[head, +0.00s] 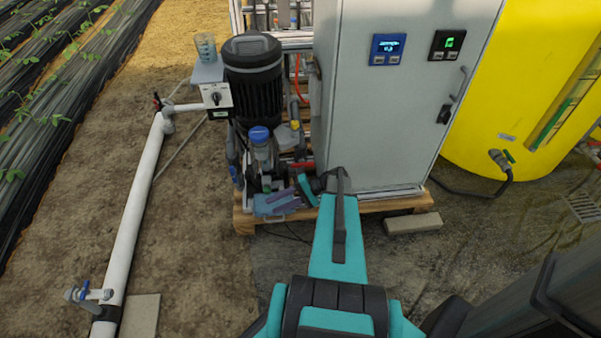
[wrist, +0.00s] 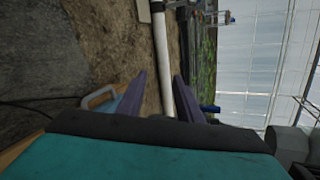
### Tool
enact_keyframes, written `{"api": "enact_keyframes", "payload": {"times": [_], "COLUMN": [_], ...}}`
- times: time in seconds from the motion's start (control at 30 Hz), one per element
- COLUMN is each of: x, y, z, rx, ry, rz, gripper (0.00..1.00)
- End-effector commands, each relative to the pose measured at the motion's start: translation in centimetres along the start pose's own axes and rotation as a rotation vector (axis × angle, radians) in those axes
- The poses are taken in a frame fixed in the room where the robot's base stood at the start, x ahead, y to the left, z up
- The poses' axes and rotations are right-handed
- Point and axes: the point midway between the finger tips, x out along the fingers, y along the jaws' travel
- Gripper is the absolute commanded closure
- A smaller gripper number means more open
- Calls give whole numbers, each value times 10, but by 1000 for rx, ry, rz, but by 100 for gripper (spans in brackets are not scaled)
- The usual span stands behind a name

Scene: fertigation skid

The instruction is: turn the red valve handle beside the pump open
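The pump with its black motor (head: 253,80) stands on a wooden pallet left of the grey cabinet. A small red bar (head: 302,164), which looks like the red valve handle, shows low between the pump and the cabinet, just behind my wrist; its exact angle is hard to tell. My gripper (head: 275,200) is low in front of the pump, pointing left, nearer to me than the red bar. In the wrist view its two purple fingers (wrist: 158,82) stand apart with nothing between them but distant ground and pipe. The red bar does not show in the wrist view.
The grey cabinet (head: 400,110) stands close on the right of my gripper, with a yellow tank (head: 525,100) beyond. A white pipe (head: 140,200) with a blue-handled valve (head: 85,290) runs along the left. A pale handle (wrist: 98,97) lies near one finger. Bare soil in front is free.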

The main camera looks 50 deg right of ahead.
Motion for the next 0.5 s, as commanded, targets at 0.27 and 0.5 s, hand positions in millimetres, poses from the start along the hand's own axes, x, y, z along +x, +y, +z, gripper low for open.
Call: {"api": "enact_keyframes", "payload": {"times": [0.27,0.5], "x": [-91,-179], "y": [14,26], "z": [-53,-77], "rx": [-56,-132], "ry": [168,316], "rz": [-208,-361], "gripper": [67,67]}}
